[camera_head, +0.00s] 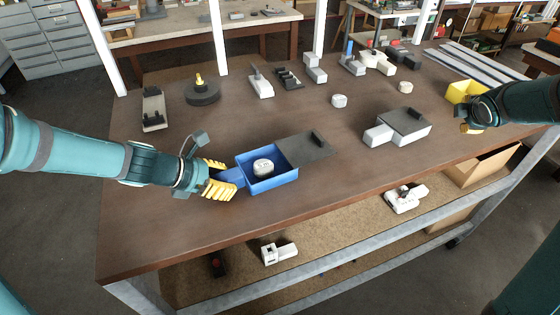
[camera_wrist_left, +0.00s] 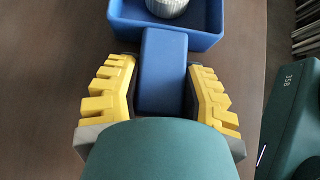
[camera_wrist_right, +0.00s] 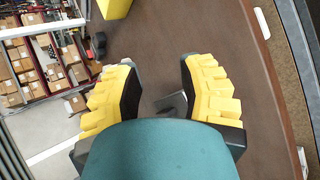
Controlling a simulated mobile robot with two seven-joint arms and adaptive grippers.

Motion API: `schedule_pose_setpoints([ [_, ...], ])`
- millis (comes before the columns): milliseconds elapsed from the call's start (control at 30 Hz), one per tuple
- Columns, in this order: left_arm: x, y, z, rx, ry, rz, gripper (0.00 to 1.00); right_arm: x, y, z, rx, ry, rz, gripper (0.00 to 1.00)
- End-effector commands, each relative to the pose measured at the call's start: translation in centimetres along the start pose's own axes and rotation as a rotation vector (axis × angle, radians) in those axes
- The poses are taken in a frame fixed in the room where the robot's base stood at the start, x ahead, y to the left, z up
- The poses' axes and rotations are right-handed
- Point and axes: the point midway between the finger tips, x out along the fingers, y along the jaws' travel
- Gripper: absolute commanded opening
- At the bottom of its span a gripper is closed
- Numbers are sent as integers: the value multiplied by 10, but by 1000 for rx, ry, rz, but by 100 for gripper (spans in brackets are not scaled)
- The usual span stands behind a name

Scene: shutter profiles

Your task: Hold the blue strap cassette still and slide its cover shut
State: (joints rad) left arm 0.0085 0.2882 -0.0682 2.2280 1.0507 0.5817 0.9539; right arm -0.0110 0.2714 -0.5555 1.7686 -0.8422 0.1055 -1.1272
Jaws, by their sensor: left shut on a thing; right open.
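The blue strap cassette (camera_head: 270,184) is an open-topped box near the front of the table, with a pale round roll (camera_head: 263,166) inside. Its dark grey cover (camera_head: 303,149) sticks out to the right, with a small black block (camera_head: 317,138) standing on it; the box is mostly uncovered. My left gripper (camera_head: 222,181) is shut on the cassette's blue handle (camera_wrist_left: 163,72), with the yellow fingers on both sides of it in the left wrist view. My right gripper (camera_wrist_right: 158,85) is open and empty above the table's right side, away from the cassette; it also shows in the head view (camera_head: 468,118).
A grey-white cassette with a dark cover (camera_head: 404,122) stands right of the blue one. A yellow bin (camera_head: 462,91) is beside my right gripper. Several fixtures, a dark round base (camera_head: 202,92) and metal profiles (camera_head: 482,65) lie further back. The table front is clear.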

Motion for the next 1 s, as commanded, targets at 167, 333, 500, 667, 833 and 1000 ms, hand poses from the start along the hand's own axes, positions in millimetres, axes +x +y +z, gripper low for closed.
schedule_pose_setpoints([
  [167, 1, 0, -2, -2, 2, -1, 0, -36, 66, -40, 10, 60, 107, 39],
  [333, 0, 0, -2, -2, 2, 0, 0, -78, 120, -74, 26, 116, 198, 39],
  [500, 0, 0, -2, -2, 3, 0, 0, -128, 169, -106, 47, 180, 288, 39],
  [667, 0, 0, -2, -2, 3, 0, 0, -182, 208, -131, 74, 242, 367, 39],
  [833, 0, 0, -2, -2, 3, 0, 0, -244, 241, -162, 136, 324, 416, 39],
  [1000, 0, 0, -1, -2, 2, 0, 0, -246, 217, -223, 345, 367, 169, 39],
])
